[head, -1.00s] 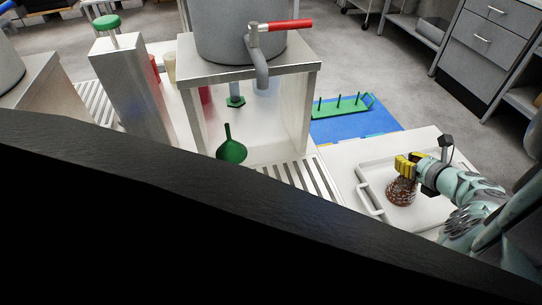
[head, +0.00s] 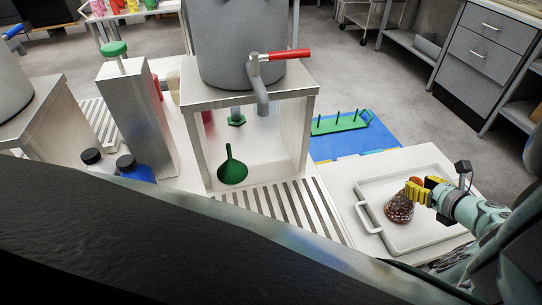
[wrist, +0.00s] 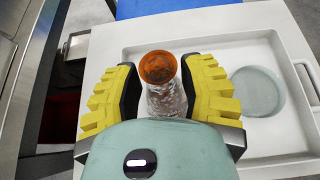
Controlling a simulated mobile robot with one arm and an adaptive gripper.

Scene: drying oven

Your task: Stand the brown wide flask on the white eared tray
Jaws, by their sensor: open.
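The brown wide flask (head: 399,209) stands upright on the white eared tray (head: 375,235), left of the tray's middle in the head view. In the wrist view the flask (wrist: 160,70) shows its orange-brown mouth and glassy neck between my yellow fingers. My gripper (head: 416,191) is at the flask's neck. In the wrist view my gripper (wrist: 162,88) is open, with one finger on each side of the neck and small gaps. The flask's lower body is partly hidden by my gripper in the wrist view. The tray (wrist: 290,130) spreads under and beyond it.
A metal stand (head: 195,150) with a grey tank and red-handled tap is left of the tray. A green peg rack (head: 340,124) stands on a blue mat (head: 365,142) behind the tray. A dark edge fills the lower left foreground.

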